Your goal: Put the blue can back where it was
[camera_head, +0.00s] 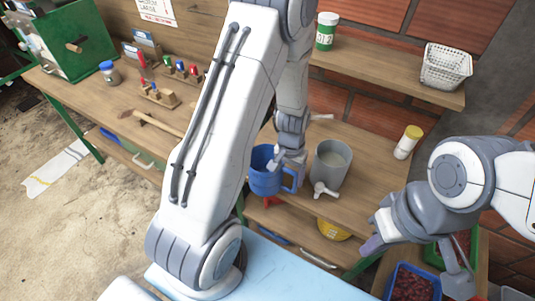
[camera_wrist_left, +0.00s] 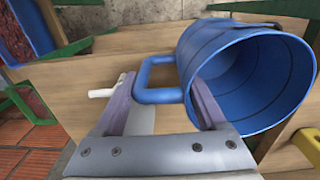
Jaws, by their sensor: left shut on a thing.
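The blue can (camera_head: 266,180) is an open-topped mug-like vessel with a side handle, at the front edge of the wooden bench beside the grey pot. My left gripper (camera_head: 290,168) is at its handle side and is shut on the handle. In the left wrist view the can (camera_wrist_left: 250,75) lies to the right with its mouth facing the camera, and it looks empty. The left fingers (camera_wrist_left: 163,98) are at its blue handle. Whether the can touches the bench is unclear. My right gripper (camera_head: 376,240) is apart at the right; its finger opening cannot be made out.
A grey pot with a white tap (camera_head: 330,165) stands just right of the can. A yellow-lidded jar (camera_head: 408,142) is further right. A blue crate (camera_head: 412,283) of red berries is below my right arm.

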